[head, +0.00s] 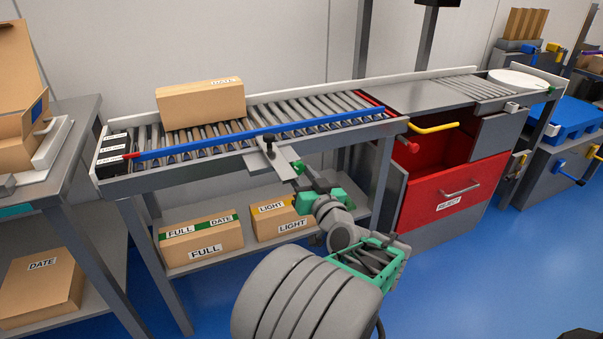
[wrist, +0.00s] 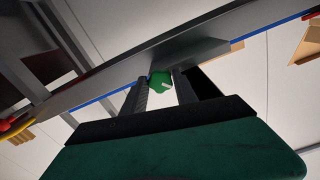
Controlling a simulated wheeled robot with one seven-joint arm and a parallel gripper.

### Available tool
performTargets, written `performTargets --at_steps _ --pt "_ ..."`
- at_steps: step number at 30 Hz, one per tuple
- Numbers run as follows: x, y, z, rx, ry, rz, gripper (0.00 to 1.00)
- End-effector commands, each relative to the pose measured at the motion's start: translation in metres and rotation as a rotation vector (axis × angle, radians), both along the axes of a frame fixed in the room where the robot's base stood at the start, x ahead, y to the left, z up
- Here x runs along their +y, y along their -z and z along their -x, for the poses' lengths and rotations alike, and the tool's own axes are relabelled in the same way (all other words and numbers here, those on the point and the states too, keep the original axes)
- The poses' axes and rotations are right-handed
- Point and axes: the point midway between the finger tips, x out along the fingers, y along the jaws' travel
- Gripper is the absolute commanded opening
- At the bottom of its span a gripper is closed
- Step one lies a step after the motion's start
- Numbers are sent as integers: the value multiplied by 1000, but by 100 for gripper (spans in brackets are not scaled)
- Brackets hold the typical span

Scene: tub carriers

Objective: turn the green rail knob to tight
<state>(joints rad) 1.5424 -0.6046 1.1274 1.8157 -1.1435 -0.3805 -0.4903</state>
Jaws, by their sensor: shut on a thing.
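The green rail knob (head: 298,166) sits below the front side of the roller conveyor, at the end of a grey bracket (head: 268,158) under the blue guide rail (head: 250,138). In the wrist view the knob (wrist: 160,86) lies between my two fingers, with a small pale mark on its face. My gripper (head: 304,178) reaches up from the front and is shut on the knob; the fingers also show in the wrist view (wrist: 162,94). My fingers and hand hide part of the knob in the head view. The knob's exact setting cannot be read.
A cardboard box (head: 202,104) rests on the rollers behind the blue rail. Labelled boxes (head: 202,242) stand on the shelf below. A red drawer unit (head: 455,195) with a yellow handle (head: 434,128) is to the right. Blue floor is open in front.

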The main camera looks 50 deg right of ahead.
Motion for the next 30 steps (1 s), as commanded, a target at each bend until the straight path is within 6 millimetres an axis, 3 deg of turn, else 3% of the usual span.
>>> performTargets --at_steps 20,21,28,30 --pt "0 0 0 -44 0 -75 0" --pt "0 0 0 -44 0 -75 36" --pt "0 0 0 -44 0 -74 55" --pt "0 0 0 -44 0 -74 56"
